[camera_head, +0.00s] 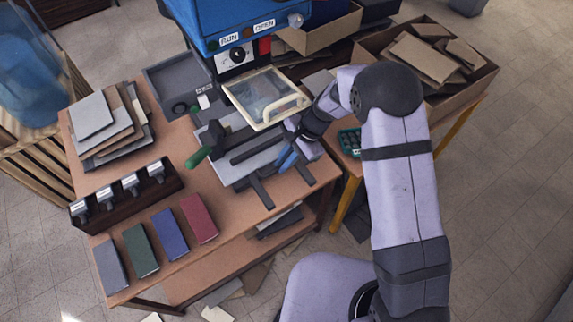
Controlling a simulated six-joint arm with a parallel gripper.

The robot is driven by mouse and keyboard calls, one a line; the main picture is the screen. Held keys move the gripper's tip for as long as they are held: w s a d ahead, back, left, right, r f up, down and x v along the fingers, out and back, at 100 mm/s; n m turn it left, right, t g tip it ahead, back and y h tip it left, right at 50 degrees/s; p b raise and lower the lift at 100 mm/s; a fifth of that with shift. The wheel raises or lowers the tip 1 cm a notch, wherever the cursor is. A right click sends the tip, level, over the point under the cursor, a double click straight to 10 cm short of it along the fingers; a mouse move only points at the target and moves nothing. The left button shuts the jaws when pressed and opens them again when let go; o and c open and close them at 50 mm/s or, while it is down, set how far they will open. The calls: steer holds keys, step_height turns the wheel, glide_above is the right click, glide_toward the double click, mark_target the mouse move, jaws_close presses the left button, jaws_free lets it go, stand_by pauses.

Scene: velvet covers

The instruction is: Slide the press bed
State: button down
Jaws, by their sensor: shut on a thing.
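The press bed (250,165) is a grey flat plate with dark bars, lying on the brown bench in front of the blue press (232,20). Dark rails stick out from its front side. A green-handled lever (197,158) is at its left. My gripper (289,155), with blue parts at its fingers, is low at the bed's right side and shut on it; the exact grip spot is small and partly hidden by the gripper. A cream-framed clear guard (290,107) with a handle stands just behind the bed, under the press.
Red (199,218), blue (170,231), green and grey covers lie at the front left. A dark rack (127,194) of stamp-like tools and a board stack (106,122) are behind them. A cardboard box (470,85) stands at the right. Bare bench shows front centre.

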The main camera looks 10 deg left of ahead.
steer(key=c, duration=1.8)
jaws_free()
steer(key=shift+b+v, duration=1.2)
steer(key=shift+v, duration=2.5)
